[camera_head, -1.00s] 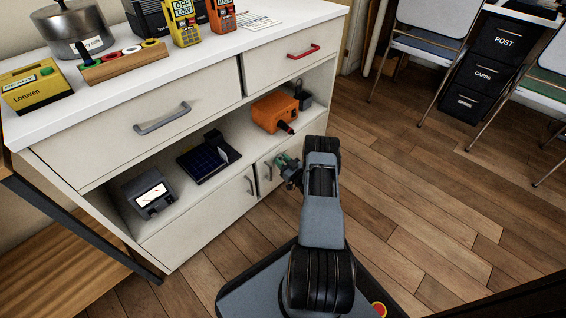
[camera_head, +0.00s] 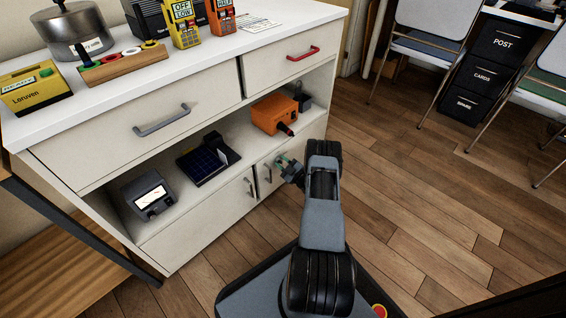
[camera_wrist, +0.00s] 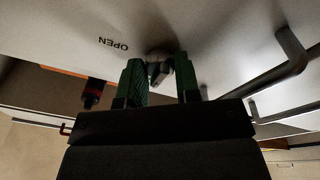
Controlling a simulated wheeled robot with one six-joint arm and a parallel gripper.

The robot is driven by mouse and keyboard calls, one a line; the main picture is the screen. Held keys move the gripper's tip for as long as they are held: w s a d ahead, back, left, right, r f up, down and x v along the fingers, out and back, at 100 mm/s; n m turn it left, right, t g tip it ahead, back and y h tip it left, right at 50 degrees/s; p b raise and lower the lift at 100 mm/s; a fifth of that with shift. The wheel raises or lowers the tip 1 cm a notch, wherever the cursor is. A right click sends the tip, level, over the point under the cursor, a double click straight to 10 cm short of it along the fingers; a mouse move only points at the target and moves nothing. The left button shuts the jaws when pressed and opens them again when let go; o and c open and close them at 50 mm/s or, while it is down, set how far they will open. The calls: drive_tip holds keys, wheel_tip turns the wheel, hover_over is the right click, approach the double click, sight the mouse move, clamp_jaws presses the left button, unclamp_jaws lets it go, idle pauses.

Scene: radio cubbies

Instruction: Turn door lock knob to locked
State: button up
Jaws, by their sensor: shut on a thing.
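The door lock knob (camera_wrist: 158,70) is a small metal knob on a pale cabinet door, partly hidden between my fingers in the wrist view. The word OPEN is printed on the door beside it and appears upside down. My gripper (camera_wrist: 160,82) has green fingers, one on each side of the knob, shut on it. In the head view, my gripper (camera_head: 283,164) is at the lower cabinet door (camera_head: 265,174) on the right, near its upper part. The knob itself is hidden there.
A dark door handle (camera_wrist: 284,60) is close to the right of my fingers. An orange device (camera_head: 273,114) with a dark red-tipped part sits on the shelf above. A meter (camera_head: 148,194) and a dark panel (camera_head: 203,162) stand farther left.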

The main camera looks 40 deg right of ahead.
drive_tip(key=shift+d, duration=0.15)
drive_tip(key=o, duration=0.6)
drive_tip(key=shift+f, duration=0.1)
drive_tip(key=o, duration=0.3)
drive_tip(key=p+v, duration=0.4)
drive_tip(key=v, duration=0.9)
drive_tip(key=shift+s, duration=0.4)
drive_tip(key=shift+s, duration=0.1)
